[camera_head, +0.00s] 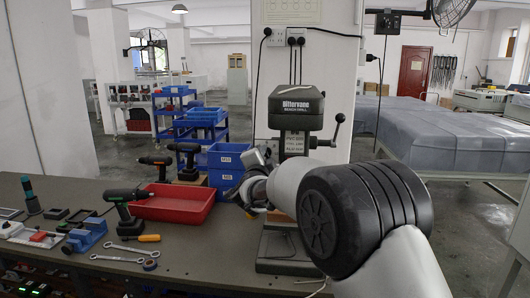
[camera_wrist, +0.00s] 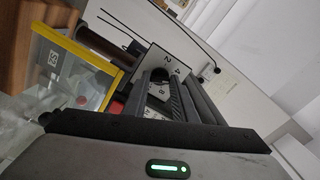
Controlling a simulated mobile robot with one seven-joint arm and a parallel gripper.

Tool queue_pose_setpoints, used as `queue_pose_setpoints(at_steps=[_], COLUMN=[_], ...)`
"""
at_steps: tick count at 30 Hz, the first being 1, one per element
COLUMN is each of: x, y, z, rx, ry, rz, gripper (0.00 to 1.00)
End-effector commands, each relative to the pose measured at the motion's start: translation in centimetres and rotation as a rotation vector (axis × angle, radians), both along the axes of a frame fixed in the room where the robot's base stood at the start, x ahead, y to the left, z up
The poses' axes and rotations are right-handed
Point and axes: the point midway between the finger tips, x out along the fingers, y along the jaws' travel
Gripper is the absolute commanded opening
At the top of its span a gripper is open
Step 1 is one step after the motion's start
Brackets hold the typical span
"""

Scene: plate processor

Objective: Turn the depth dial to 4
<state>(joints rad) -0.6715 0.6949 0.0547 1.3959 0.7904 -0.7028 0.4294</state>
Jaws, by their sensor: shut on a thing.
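The bench drill (camera_head: 296,108) stands on the workbench, with a crank handle on its right side. In the wrist view, a pale plate (camera_wrist: 168,55) with black numbers, including 2, 4 and 8, is the scale of the depth dial. My gripper (camera_wrist: 163,80) is at this plate, its dark fingers closed on the dial, which they mostly hide. I cannot tell which number the dial points at. In the head view, my arm covers the lower middle of the drill and my gripper is at its left side, partly hidden.
A red tray (camera_head: 172,207), cordless drills (camera_head: 127,208), wrenches (camera_head: 118,259) and a blue vise (camera_head: 85,236) lie on the bench to the left. Blue bins (camera_head: 228,160) stand left of the drill. In the wrist view, a yellow-edged clear panel (camera_wrist: 85,50) is close at the left.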

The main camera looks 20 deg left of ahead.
Motion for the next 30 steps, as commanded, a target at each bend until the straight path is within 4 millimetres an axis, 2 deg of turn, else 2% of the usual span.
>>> queue_pose_setpoints(at_steps=[6,15,30], x=[-0.01,0.0,0.02], y=[-0.01,0.01,-0.03], z=[0.19,0.09,-0.01], rx=[-0.178,-0.346,-0.417], ry=[-0.041,-0.083,-0.101], rz=[0.0,0.0,-0.001], gripper=[0.03,0.03,0.03])
